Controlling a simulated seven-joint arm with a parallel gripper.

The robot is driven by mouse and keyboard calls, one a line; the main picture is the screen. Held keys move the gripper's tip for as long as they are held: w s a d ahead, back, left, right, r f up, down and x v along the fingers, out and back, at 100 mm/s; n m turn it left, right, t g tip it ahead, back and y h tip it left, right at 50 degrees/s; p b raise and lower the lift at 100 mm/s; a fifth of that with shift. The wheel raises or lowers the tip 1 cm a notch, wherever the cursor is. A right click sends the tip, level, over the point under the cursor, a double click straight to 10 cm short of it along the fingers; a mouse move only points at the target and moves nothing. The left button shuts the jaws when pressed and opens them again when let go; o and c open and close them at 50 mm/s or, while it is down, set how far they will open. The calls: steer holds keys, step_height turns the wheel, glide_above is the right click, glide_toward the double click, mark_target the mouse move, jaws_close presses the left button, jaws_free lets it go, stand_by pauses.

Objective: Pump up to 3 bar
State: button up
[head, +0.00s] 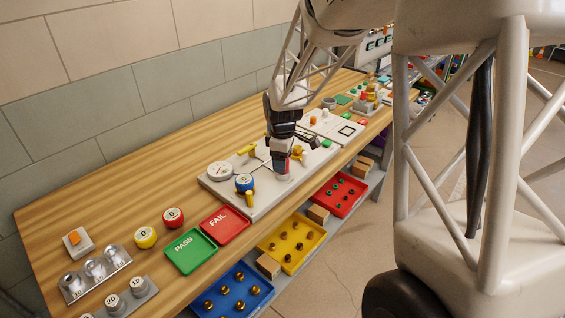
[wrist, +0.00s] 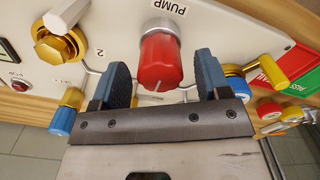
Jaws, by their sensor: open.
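The pump shows in the wrist view as a red ribbed cap (wrist: 160,62) on a grey collar, under the printed word PUMP. My gripper (wrist: 163,78) is open, with one blue-grey finger on each side of the red cap and gaps to it. In the head view my gripper (head: 283,165) is low over the right part of the pale test panel (head: 232,203) and mostly hides the pump. A round white gauge (head: 220,171) lies on the panel's left; its reading is too small to tell. A blue-rimmed dial (head: 244,183) sits beside it.
Yellow levers (head: 247,151) stand on the panel; one (wrist: 268,72) is close to the right finger. A brass fitting (wrist: 55,45) is at left. Red FAIL (head: 225,222) and green PASS (head: 190,251) trays lie in front. Bare bench (head: 105,195) is behind.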

steer(key=shift+f, duration=0.65)
steer(key=c, duration=0.9)
steer(key=shift+c, duration=0.2)
